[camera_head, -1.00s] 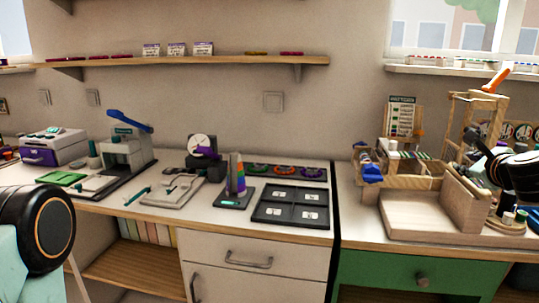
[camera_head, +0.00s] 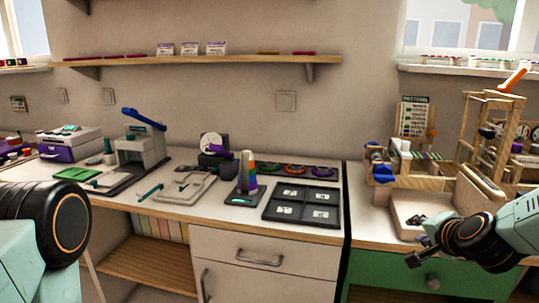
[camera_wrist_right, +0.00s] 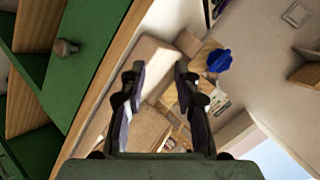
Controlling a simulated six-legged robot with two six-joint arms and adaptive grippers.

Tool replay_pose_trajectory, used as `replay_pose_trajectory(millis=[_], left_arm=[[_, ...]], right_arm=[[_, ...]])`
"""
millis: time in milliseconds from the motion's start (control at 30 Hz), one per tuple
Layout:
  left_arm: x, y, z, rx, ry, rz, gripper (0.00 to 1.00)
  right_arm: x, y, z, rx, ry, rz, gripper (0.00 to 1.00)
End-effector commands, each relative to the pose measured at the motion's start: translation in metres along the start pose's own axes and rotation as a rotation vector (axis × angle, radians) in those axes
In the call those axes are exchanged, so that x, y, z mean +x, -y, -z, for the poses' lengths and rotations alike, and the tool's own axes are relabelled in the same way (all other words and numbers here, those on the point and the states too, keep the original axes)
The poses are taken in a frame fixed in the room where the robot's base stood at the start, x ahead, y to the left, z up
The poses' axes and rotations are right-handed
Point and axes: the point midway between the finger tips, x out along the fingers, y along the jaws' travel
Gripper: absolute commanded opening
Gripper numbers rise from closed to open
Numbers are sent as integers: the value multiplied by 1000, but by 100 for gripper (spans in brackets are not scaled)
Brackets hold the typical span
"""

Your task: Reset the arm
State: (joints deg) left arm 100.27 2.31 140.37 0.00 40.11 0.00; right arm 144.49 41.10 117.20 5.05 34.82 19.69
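My right gripper (camera_head: 414,240) is at the right of the head view, in front of the green drawer and the front edge of the right-hand worktop, pointing left. Its two dark fingers are spread with nothing between them. In the right wrist view the gripper (camera_wrist_right: 158,72) also shows its fingers apart and empty, with the wooden tray behind them. My left arm (camera_head: 45,235) shows only as a dark round joint and a pale green link at the lower left. Its gripper is outside the picture.
A wooden tray (camera_head: 408,205) and wooden rack (camera_head: 470,130) stand on the right worktop. A green drawer (camera_head: 385,270) with a round knob is below.

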Motion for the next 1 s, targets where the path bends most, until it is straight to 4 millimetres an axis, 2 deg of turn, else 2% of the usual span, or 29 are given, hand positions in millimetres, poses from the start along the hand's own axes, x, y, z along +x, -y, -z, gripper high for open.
replay_pose_trajectory(millis=[33,200,367,500,600,700,800,900,1000], left_arm=[[0,0,0,0,0,0,60],[0,0,0,0,0,0,60],[0,0,0,0,0,0,60],[0,0,0,0,0,0,60],[0,0,0,0,0,0,60],[0,0,0,0,0,0,60],[0,0,0,0,0,0,60],[0,0,0,0,0,0,60],[0,0,0,0,0,0,60]], right_arm=[[-2,-20,-32,-111,51,-43,32],[-20,-87,-120,-444,224,-151,32],[-55,-157,-191,-697,414,-238,32],[-99,-219,-241,-862,595,-313,32],[-136,-262,-270,-943,725,-370,32],[-171,-297,-290,-1002,837,-423,32],[-193,-323,-303,-1044,915,-459,32],[-204,-337,-309,-1057,953,-478,32],[-209,-342,-311,-1054,964,-487,32]])
